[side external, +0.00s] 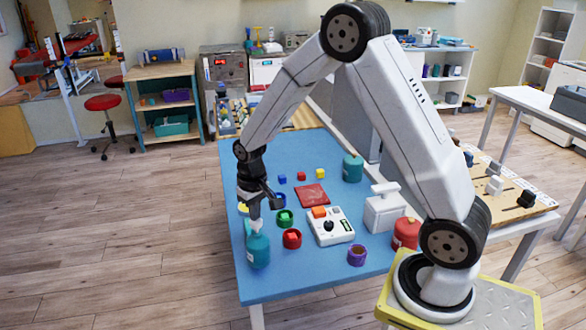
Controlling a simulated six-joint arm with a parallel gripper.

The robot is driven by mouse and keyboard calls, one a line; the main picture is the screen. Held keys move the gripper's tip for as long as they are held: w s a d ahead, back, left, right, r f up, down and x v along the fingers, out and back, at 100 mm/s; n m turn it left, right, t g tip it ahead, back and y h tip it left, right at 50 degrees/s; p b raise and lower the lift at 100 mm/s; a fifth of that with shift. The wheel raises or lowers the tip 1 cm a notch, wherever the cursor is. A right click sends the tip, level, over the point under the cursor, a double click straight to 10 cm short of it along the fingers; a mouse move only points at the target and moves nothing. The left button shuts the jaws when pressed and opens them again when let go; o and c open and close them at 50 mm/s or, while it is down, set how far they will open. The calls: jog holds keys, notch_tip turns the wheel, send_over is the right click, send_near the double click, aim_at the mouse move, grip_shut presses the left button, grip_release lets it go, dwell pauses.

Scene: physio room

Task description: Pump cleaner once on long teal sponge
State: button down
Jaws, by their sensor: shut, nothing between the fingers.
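My gripper (257,208) is shut and empty, pointing down at the left edge of the blue table. It is just above a teal bottle (258,250) with a pale top. Whether the fingertips touch that top I cannot tell. A second teal bottle (352,168) stands at the back right of the table. A white dispenser-like container (384,210) with a flat head stands on the right side. No long teal sponge can be clearly made out; the area behind the gripper is partly hidden.
On the blue table (310,275) are a red mat (310,195), a white device (330,232) with an orange block, small cubes, and blue, green, red and purple (357,256) ring-like cups. A red container (406,234) stands near my base. The front of the table is clear.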

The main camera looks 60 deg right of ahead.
jog(key=shift+r, duration=0.95)
jog(key=shift+r, duration=3)
jog(key=s+a+f+n+t, duration=0.1)
jog(key=s+a, duration=0.2)
jog(key=s, duration=0.4)
jog(key=s+a+f+n+t, duration=0.1)
jog(key=s+a+n, duration=0.1)
jog(key=s, duration=0.5)
jog(key=shift+a+t, duration=0.3)
jog(key=shift+a, duration=0.4)
